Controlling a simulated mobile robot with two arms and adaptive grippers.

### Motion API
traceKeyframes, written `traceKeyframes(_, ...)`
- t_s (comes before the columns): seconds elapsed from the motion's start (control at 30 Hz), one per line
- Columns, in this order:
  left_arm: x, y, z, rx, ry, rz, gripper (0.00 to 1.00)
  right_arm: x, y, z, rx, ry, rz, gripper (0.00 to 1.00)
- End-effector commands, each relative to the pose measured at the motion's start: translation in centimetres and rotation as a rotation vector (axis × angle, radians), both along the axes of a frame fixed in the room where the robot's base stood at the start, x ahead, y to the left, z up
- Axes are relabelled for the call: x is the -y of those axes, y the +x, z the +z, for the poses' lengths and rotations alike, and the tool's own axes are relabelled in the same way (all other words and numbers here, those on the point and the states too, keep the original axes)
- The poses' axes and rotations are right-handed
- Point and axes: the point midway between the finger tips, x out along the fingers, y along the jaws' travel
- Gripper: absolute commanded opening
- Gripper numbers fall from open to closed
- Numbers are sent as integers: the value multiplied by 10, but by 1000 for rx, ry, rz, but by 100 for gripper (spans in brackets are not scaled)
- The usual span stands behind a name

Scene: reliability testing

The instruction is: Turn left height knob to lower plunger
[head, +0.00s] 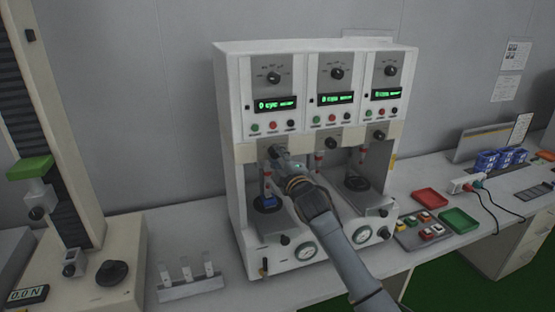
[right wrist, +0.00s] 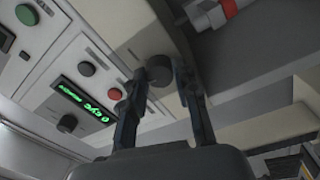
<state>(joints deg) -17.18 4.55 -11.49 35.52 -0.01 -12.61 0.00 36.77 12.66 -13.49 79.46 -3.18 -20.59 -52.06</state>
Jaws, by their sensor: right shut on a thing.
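The white test machine (head: 230,110) has three stations, each with a dark height knob under its panel. My right gripper (head: 276,152) reaches the left station and is shut on the left height knob. In the right wrist view the round dark left height knob (right wrist: 158,70) sits between the two fingertips. The left plunger (head: 267,184), with a red band, hangs above a blue piece (head: 268,201) on a round dark plate. Its red and white part also shows at the top of the right wrist view (right wrist: 222,10). My left gripper is not in view.
A small rack (head: 190,285) and a force tester (head: 120,265) stand left. Red (head: 430,198) and green (head: 459,221) trays lie right.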

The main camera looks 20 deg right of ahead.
Motion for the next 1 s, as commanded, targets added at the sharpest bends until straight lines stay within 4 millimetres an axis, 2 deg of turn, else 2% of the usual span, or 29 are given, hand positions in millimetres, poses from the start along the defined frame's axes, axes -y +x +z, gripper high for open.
traceKeyframes(0.6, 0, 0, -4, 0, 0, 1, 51, -2, 0, -2, -24, 585, 0, 0)
traceKeyframes(1.0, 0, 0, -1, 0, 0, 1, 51, -2, 0, -3, -35, 862, -2, 0)
